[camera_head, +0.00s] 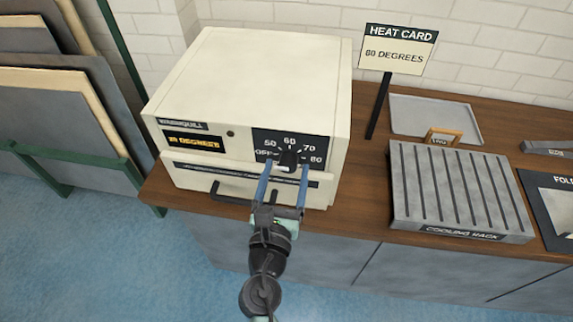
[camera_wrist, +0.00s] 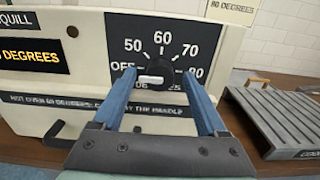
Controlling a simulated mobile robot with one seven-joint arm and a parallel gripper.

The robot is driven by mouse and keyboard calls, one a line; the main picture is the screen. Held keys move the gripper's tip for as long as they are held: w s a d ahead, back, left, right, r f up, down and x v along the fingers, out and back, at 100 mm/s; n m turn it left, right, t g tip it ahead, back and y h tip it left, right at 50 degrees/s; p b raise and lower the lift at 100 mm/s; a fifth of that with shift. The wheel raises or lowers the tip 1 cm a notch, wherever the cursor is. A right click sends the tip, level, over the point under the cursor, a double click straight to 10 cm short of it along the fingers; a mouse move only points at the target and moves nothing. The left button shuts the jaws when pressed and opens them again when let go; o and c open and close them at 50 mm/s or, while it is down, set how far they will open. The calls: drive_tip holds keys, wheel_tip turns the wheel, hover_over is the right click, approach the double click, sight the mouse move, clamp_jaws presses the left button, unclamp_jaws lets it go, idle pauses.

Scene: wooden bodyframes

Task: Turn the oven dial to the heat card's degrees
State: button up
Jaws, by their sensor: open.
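The cream oven (camera_head: 250,75) stands on the wooden counter. Its black dial (camera_head: 288,158) sits on a dark panel (camera_wrist: 125,30) marked OFF, 50, 60, 70 and 80. In the wrist view the dial (camera_wrist: 165,68) has a white mark that appears to lie toward the left, near OFF. My gripper (camera_head: 287,167) is open, with one blue finger on each side of the dial; I cannot tell whether they touch it. The heat card (camera_head: 396,55) reads 80 DEGREES. The oven's yellow display (camera_head: 193,141) ends in DEGREES; its number is unclear.
A dark handle (camera_head: 230,194) juts from the oven's lower front, left of my gripper. A grey cooling rack (camera_head: 452,190) stands to the right. A grey tray (camera_head: 430,112) lies behind it. Large panels in a green rack (camera_head: 60,165) stand at the far left.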

drive_tip(key=shift+w+d, duration=0.15)
drive_tip(key=shift+w, duration=0.45)
clamp_jaws()
